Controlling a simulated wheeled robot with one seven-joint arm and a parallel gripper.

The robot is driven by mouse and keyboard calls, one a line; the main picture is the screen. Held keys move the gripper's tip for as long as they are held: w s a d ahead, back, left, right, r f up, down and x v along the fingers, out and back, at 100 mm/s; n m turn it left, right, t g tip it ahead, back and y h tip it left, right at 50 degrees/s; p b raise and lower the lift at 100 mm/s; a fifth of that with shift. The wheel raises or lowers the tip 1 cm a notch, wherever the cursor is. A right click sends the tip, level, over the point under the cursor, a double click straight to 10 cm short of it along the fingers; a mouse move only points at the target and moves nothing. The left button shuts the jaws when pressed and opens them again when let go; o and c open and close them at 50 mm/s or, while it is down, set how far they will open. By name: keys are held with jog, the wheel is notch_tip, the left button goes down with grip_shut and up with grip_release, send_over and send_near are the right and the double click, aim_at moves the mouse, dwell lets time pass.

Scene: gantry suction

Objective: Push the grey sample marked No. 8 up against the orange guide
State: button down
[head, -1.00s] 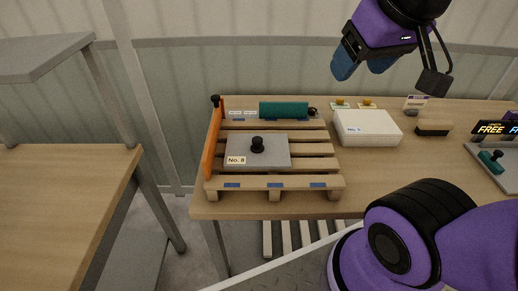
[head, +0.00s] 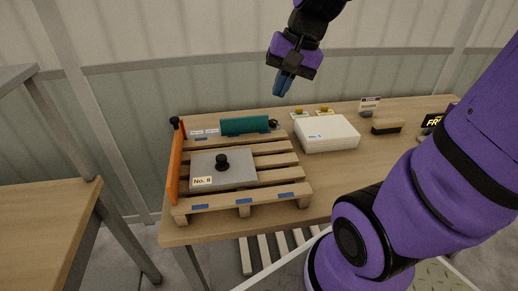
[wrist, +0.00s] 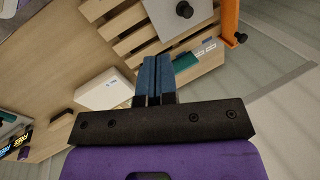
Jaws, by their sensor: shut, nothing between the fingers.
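The grey sample (head: 238,171) marked No. 8 is a flat square plate with a black knob (head: 222,162) on top. It lies on a wooden pallet (head: 243,202) on the table. The orange guide (head: 175,163) is an upright bar along the pallet's left edge, and a narrow gap shows between it and the sample. The sample (wrist: 176,20) and the guide (wrist: 230,22) also show in the wrist view, the sample partly cut off. My gripper (head: 282,84), with blue fingers, is shut and empty. It is high above the table, behind and right of the sample.
A white box (head: 327,134) stands right of the pallet, with a brush-like block (head: 387,127) and small cards farther right. A second table (head: 45,225) stands at the left, across a gap.

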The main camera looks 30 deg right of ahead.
aim_at(243, 154)
jog(key=w+d+f+m+y, duration=0.2)
jog(key=w+d+f+m, duration=0.25)
jog(key=f, duration=0.25)
jog(key=w+d+f+m+t+y, duration=0.1)
jog(key=w+d+f+m, duration=0.2)
jog(key=d+f+m, duration=0.4)
jog(key=w+d+f+m+y, duration=0.2)
jog(key=w+d+f+m, duration=0.15)
jog(key=f, duration=0.45)
jog(key=shift+m, duration=0.3)
jog(key=x, duration=0.9)
jog(key=shift+a, duration=0.3)
jog(key=a, duration=0.1)
jog(key=w+a, duration=0.1)
jog(key=a, duration=0.1)
jog(key=shift+w+f, duration=0.1)
jog(key=shift+f, duration=0.15)
jog(key=shift+w+a+t, duration=0.3)
jog(key=shift+a, duration=0.35)
jog(key=a, duration=0.1)
jog(key=w+a, duration=0.1)
jog(key=a, duration=0.1)
jog(key=shift+w+a, duration=0.2)
jog(key=shift+a, duration=0.1)
jog(key=shift+d, duration=0.1)
